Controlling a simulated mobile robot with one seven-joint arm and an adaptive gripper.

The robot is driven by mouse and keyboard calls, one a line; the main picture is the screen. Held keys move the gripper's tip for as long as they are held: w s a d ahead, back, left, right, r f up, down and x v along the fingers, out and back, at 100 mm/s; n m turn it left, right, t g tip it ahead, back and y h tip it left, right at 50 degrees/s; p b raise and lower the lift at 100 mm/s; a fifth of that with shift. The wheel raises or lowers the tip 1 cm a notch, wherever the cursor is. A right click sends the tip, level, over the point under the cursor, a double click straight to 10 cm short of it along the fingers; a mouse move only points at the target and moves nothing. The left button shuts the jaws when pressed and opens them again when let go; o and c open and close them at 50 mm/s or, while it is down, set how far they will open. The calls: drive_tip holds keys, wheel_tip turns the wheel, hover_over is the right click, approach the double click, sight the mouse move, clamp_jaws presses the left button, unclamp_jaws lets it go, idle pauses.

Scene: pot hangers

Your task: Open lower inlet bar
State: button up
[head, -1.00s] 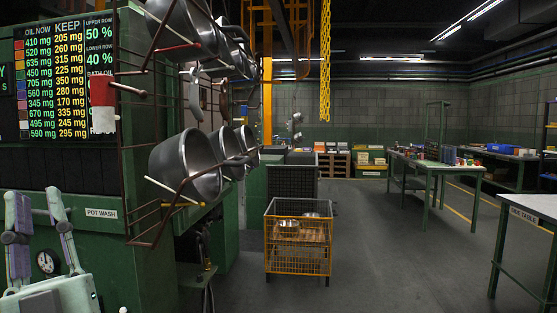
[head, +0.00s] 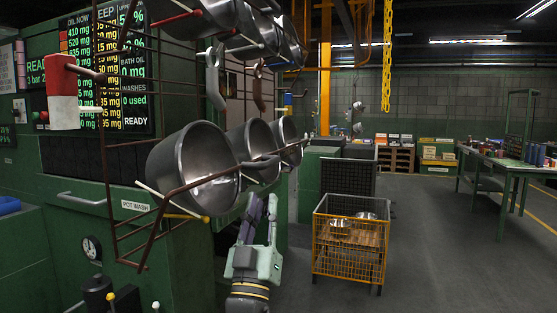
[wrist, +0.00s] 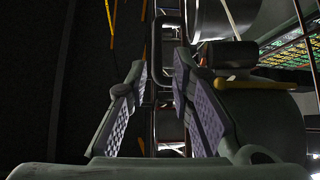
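A brown rail frame (head: 147,235) holds two rows of steel pots. A dark bar (head: 218,177) crosses the front of the lower pots (head: 196,163); I cannot tell for certain that it is the lower inlet bar. My gripper (head: 262,204) points upward below and right of the lower row. In the wrist view my gripper (wrist: 165,75) is open, fingers apart, with a dark round-cornered loop (wrist: 149,72) showing beyond and between the fingertips. No contact is visible, and its distance is unclear.
Upper pots (head: 222,14) hang above. A yellow-tipped rod (head: 190,213) sticks out below the lower pots. A yellow wire cart (head: 348,250) stands to the right of my gripper. The floor (head: 440,260) farther right is clear.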

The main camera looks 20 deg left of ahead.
sight(272, 163)
drive_tip(key=p+x, duration=0.4)
drive_tip(key=x, duration=0.5)
drive_tip(key=shift+d+r, duration=0.1)
drive_tip(key=shift+r, duration=0.35)
drive_tip(key=shift+w+r+p, duration=0.35)
drive_tip(key=shift+w, duration=0.25)
drive_tip(key=shift+c, duration=0.2)
clamp_jaws()
